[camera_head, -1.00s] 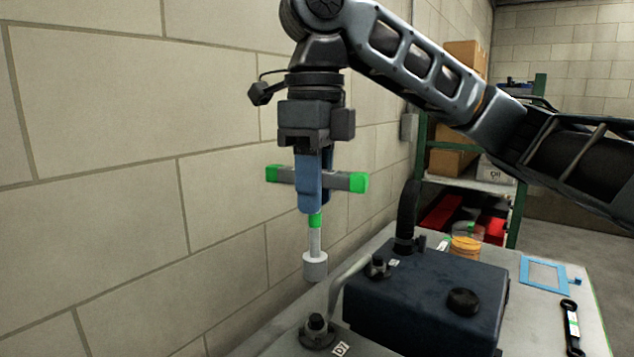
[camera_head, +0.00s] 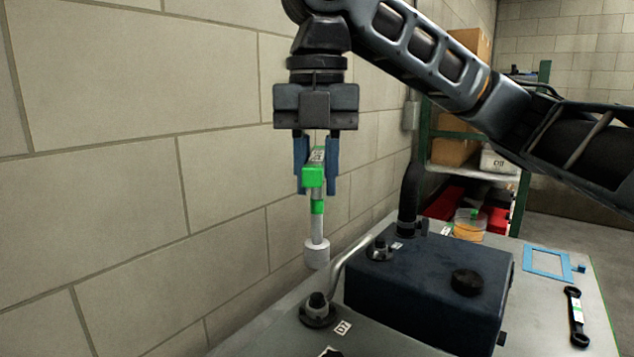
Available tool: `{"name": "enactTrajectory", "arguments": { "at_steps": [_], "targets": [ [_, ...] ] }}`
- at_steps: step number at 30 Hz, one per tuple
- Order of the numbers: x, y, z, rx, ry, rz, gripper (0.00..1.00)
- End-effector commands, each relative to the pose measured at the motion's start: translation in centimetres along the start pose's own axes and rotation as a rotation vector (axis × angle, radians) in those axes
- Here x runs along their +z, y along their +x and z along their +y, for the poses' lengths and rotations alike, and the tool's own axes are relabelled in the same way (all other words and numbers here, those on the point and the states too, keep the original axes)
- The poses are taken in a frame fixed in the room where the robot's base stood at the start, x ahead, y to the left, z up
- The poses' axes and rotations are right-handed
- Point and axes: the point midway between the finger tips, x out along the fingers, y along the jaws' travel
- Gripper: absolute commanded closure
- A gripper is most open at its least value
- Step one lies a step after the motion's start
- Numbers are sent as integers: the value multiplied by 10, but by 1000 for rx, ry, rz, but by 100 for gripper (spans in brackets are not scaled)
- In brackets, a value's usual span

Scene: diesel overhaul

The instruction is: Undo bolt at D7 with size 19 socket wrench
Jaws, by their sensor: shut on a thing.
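My gripper (camera_head: 316,180) is shut on the handle of a T-shaped socket wrench (camera_head: 317,222) with green bands. The handle points toward the camera between the two blue fingers. The wrench hangs upright, and its pale round socket (camera_head: 317,254) is at the lower end. The bolt at D7 (camera_head: 317,301) stands on a dark round flange on the bench, beside a D7 label (camera_head: 343,328). The socket is above the bolt and apart from it, nearly in line in this view. The size mark on the handle is too small to read.
A dark blue tank (camera_head: 430,290) with a black cap and another bolt (camera_head: 380,246) stands right of D7. A bent metal pipe (camera_head: 345,262) runs close beside D7. A block wall is at the left. A spanner (camera_head: 576,318) and a blue frame (camera_head: 547,263) lie at the right.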

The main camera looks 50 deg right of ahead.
Motion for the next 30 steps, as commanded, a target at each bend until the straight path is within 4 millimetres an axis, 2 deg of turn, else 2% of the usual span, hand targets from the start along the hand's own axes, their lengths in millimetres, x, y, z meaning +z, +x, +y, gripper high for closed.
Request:
{"name": "enactTrajectory", "arguments": {
  "at_steps": [3,5,14,27,30],
  "targets": [
    [0,6,0,1,121,-3,100],
    [0,-1,0,0,183,0,100],
    [0,4,0,0,528,1,100],
    [0,17,0,0,1076,0,100],
    [0,34,0,-1,1091,1,100]
  ]
}}
